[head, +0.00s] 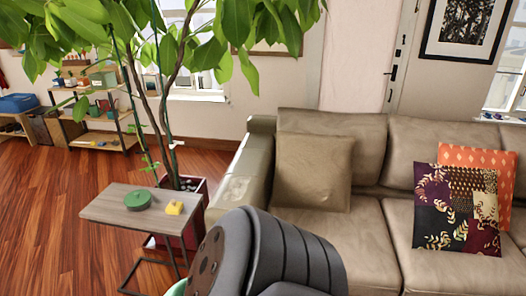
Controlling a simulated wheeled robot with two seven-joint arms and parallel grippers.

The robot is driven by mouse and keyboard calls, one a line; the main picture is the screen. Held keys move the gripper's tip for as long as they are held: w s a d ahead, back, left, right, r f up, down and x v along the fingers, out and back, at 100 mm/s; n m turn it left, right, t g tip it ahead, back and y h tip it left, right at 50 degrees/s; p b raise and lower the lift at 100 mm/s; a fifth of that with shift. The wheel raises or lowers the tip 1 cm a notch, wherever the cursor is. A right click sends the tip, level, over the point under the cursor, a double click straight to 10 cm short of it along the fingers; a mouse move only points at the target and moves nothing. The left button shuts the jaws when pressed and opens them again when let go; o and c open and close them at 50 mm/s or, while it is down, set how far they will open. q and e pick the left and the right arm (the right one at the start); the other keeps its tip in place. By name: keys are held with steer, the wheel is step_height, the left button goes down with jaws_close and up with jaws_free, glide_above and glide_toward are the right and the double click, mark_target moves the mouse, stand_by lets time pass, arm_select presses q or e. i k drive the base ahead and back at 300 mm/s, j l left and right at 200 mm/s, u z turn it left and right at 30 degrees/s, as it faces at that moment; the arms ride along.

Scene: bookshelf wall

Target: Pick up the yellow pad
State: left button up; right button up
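A small yellow pad (174,207) lies near the right end of a narrow grey wooden side table (108,207). It looks like a small block with a raised part on top. A round green object (137,199) sits just to its left on the same tabletop, with a small gap between them. Neither of my grippers shows in the head view, so their state is hidden.
A potted plant (187,183) stands right behind the table, its leaves hanging over the upper left. A beige sofa (330,222) with cushions fills the right. Low shelves (103,140) stand at the back left. The wooden floor (40,210) left of the table is clear.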

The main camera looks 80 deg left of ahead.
mark_target(173, 208)
steer(key=u, duration=3.5)
